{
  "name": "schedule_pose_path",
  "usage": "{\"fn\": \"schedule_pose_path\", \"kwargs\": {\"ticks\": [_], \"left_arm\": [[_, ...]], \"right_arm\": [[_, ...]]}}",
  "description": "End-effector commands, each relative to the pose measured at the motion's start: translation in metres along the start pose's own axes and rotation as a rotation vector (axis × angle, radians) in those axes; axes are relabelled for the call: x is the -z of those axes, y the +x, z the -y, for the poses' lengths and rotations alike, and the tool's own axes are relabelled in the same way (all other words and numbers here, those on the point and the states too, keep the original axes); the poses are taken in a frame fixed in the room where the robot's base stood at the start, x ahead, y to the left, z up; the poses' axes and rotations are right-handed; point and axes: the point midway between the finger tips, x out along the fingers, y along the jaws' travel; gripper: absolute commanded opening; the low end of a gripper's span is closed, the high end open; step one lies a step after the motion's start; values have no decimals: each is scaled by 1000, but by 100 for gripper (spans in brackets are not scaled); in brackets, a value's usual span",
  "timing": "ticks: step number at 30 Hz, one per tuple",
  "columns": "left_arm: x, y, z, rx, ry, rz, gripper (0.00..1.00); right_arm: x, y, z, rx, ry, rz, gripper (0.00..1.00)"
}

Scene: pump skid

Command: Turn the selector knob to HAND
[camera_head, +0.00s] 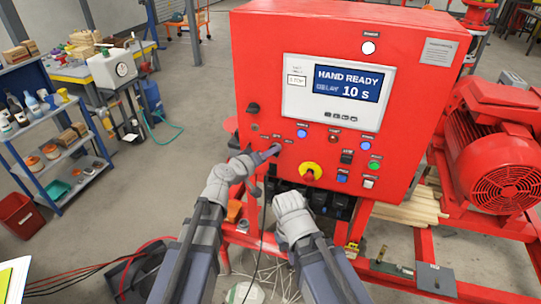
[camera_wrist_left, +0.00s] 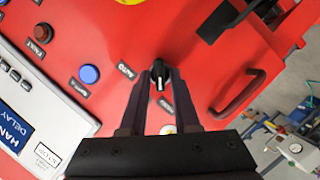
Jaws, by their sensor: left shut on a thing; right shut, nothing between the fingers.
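The selector knob (camera_wrist_left: 158,70) is small and black with a white pointer mark, on the red panel face. In the left wrist view the mark points down the picture, toward my gripper's base. An AUTO label (camera_wrist_left: 126,70) is left of it; another label by the fingers is too small to read. My left gripper (camera_head: 274,149) is shut on the knob, one finger on each side; its fingertips (camera_wrist_left: 158,76) also show in the wrist view. In the head view the knob is mostly hidden behind it. My right gripper (camera_head: 284,190) is shut and empty, lower, below the panel's lower edge.
The red control box (camera_head: 340,30) has a display (camera_head: 347,85) reading HAND READY, DELAY 10 s. A red motor (camera_head: 495,150) stands at right, a shelf (camera_head: 60,150) at left.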

Motion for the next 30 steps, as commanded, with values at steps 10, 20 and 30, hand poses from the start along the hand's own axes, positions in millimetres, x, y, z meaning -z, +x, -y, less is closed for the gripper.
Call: {"fn": "schedule_pose_path", "kwargs": {"ticks": [10, 20, 30], "left_arm": [[-2, 0, 1, -27, -64, 5, 0], [-1, 0, 0, -28, -68, 5, 0], [-1, 0, 0, -28, -68, 3, 44]], "right_arm": [[0, 5, 0, 0, -1, 0, 0], [0, 5, 0, 0, -1, 0, 0], [0, 5, 0, 0, -1, 0, 0]]}}
